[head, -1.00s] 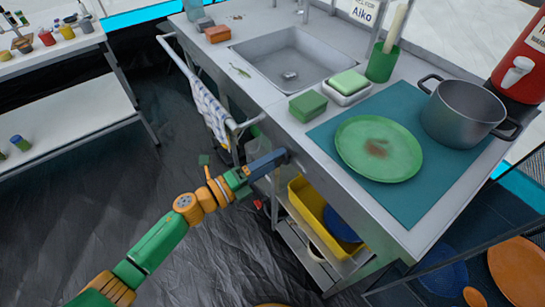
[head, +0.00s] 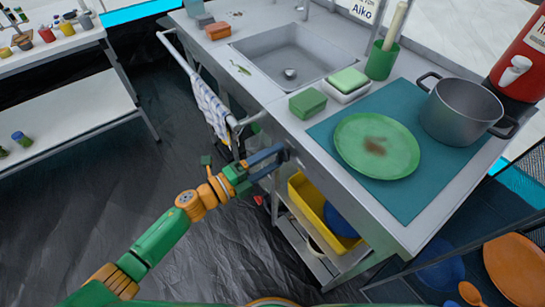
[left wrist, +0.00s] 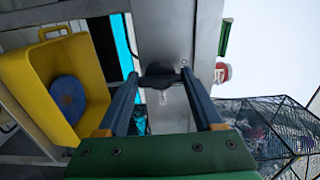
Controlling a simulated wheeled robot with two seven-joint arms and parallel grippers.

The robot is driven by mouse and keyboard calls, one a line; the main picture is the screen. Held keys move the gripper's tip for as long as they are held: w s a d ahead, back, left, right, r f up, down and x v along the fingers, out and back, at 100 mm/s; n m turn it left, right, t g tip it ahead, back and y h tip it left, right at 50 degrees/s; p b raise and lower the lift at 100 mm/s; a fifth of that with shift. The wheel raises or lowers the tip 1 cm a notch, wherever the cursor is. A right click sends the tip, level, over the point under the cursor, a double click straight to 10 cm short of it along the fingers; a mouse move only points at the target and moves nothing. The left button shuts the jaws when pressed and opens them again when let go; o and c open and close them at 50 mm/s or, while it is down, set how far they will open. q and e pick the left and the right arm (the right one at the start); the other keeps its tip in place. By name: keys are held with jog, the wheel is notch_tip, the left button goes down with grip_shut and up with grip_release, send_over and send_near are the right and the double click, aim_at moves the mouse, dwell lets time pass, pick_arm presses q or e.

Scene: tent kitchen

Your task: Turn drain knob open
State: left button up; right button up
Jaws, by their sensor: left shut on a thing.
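My left gripper (head: 279,158) reaches the front panel of the sink counter, below the counter edge. Its two dark blue fingers show apart, one above the other. In the left wrist view the gripper (left wrist: 160,78) is shut on the dark round drain knob (left wrist: 160,72), one finger on each side. In the head view the fingers mostly hide the knob. The steel sink (head: 262,50) is set in the counter, with a small round drain (head: 290,73) in its floor. My right gripper is not in view.
A green plate (head: 355,140) and a grey pot (head: 460,112) stand on a teal mat (head: 405,205). A green sponge (head: 307,103) lies near the counter edge. A yellow bin (head: 306,205) sits on the shelf below. A striped towel (head: 210,108) hangs on a rail left of my gripper.

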pick_arm(q)
jog(key=o, duration=1.4)
jog(key=shift+c, duration=0.2)
jog(key=v, duration=0.7)
